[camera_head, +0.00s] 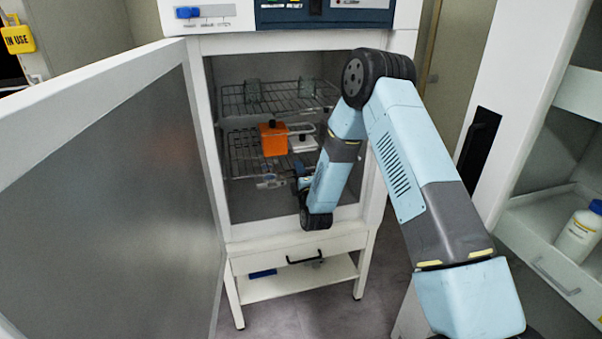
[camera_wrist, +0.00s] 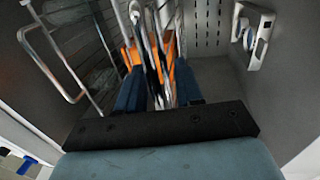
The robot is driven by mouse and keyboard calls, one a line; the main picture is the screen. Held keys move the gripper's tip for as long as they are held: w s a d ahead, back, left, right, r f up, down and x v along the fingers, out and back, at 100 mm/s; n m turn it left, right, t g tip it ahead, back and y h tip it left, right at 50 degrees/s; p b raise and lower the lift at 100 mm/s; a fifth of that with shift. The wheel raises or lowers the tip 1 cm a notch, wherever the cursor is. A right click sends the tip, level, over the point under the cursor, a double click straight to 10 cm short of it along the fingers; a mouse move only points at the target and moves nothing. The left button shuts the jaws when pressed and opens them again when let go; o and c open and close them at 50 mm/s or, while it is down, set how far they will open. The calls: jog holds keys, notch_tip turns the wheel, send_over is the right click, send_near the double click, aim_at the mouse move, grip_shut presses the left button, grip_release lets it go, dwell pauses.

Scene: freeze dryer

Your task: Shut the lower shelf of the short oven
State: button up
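The oven (camera_head: 290,44) stands ahead with its door (camera_head: 115,185) swung open to the left. Its lower wire shelf (camera_head: 241,152) carries an orange block with a black knob (camera_head: 273,141) and a small white item (camera_head: 304,144). My arm reaches into the opening and hides part of the lower shelf's right front. My gripper (camera_wrist: 158,88) is at the shelf's front; its blue fingers stand apart, with metal wires showing between and beyond them. Whether they touch the wires I cannot tell. The orange block (camera_wrist: 180,52) shows behind the wires.
An upper wire shelf (camera_head: 236,99) holds two small greyish items. The open door bounds the left side. A white cabinet with a bottle (camera_head: 579,232) stands at the right.

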grip_shut()
dwell(0.4)
jog(key=shift+w, duration=0.15)
